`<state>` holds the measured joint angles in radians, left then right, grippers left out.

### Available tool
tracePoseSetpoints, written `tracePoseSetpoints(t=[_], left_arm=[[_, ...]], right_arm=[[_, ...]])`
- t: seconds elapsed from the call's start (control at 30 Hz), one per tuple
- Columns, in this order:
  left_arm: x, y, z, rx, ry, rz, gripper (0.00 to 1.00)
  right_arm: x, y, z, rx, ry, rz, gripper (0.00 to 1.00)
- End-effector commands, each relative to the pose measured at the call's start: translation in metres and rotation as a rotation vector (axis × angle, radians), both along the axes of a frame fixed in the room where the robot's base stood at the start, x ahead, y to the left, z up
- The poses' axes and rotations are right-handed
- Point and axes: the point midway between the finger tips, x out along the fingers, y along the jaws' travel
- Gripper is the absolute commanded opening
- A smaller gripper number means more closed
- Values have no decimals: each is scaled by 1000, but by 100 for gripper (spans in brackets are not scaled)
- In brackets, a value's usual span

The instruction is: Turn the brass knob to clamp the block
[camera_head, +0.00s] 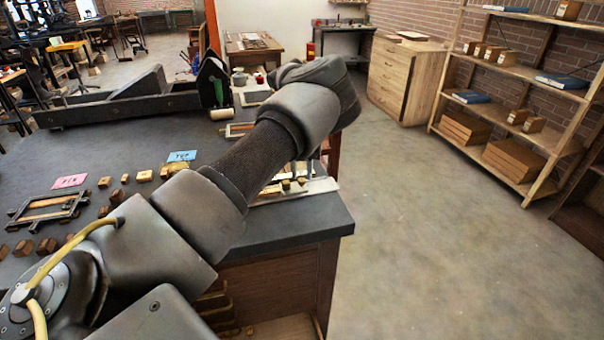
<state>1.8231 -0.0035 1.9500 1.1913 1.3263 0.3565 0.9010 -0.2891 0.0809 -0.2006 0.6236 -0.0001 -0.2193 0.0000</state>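My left arm comes in from the lower left and crosses the dark bench (100,130) toward its right end. The arm hides much of the bench, and its gripper cannot be made out clearly. Past the forearm, a pale wooden tray or frame (318,187) lies at the bench's right edge. Small brass-coloured and wooden pieces (287,184) lie on it, partly hidden by the arm. I cannot tell which is the brass knob, nor see whether a block is clamped. A dark rectangular frame with wooden bars (48,208) lies on the left. My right gripper is not in view.
Several small wooden blocks (145,176), a pink card (70,181) and a blue card (181,156) lie on the bench. A long dark press-like body (130,103) stands behind. Open floor (440,230) and a shelf (520,70) are at the right.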

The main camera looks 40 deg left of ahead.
Motion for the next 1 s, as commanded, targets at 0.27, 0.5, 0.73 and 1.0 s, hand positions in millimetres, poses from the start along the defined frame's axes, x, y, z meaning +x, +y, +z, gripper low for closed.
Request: tracePoseSetpoints(t=[0.27, 0.5, 0.73, 1.0], left_arm=[[0, 0, -17, 1, 0, 1, 30], [0, 0, -18, 0, -1, 0, 28], [0, 0, -17, 0, -1, 0, 0], [0, 0, -18, 1, 0, -29, 0]], right_arm=[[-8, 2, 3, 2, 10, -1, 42], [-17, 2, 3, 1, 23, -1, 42], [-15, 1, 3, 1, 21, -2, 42], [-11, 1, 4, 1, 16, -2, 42]])
